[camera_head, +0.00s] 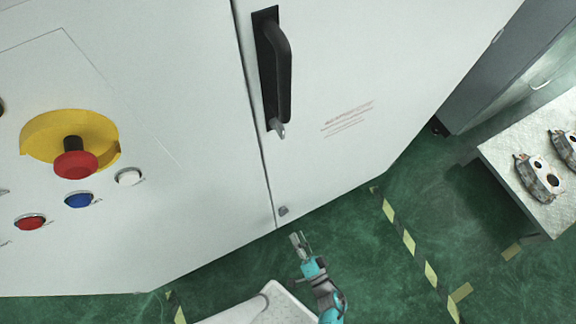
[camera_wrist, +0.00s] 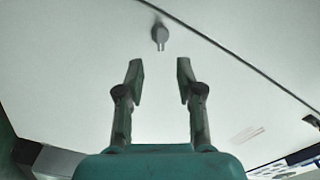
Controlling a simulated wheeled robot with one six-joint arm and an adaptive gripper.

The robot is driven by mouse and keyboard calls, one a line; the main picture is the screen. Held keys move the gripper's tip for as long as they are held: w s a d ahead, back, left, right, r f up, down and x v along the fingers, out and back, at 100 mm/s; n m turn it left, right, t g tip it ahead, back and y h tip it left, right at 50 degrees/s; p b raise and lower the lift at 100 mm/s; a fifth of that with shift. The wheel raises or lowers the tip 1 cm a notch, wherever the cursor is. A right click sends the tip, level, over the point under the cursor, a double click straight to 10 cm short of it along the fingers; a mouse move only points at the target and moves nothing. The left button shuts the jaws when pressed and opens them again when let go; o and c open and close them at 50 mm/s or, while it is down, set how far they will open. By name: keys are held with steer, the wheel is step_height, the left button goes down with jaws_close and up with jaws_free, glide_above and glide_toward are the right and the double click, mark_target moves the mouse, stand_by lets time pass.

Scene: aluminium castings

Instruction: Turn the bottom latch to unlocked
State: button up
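The bottom latch (camera_head: 283,211) is a small grey piece low on the white cabinet, beside the door seam. In the wrist view the latch (camera_wrist: 160,35) is a round grey knob with a two-pronged tab, just below the dark seam line. My gripper (camera_head: 299,242) is below the latch in the head view, apart from it. In the wrist view my gripper (camera_wrist: 159,70) is open and empty, with its two fingers spread and the latch beyond and between their tips. Nothing hides the latch in either view.
The white cabinet door (camera_head: 350,60) has a black handle (camera_head: 274,70) with a grey key-like piece under it. A control panel at left carries a red emergency button (camera_head: 76,165). A table (camera_head: 510,160) with castings stands at right. Green floor (camera_head: 400,270) is clear between.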

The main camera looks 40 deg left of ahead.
mark_target(283, 211)
steer(key=x, duration=0.9)
steer(key=shift+a, duration=0.15)
jaws_close()
steer(key=shift+n, duration=0.3)
steer(key=n, duration=1.1)
steer(key=shift+w, duration=0.1)
stand_by(0.4)
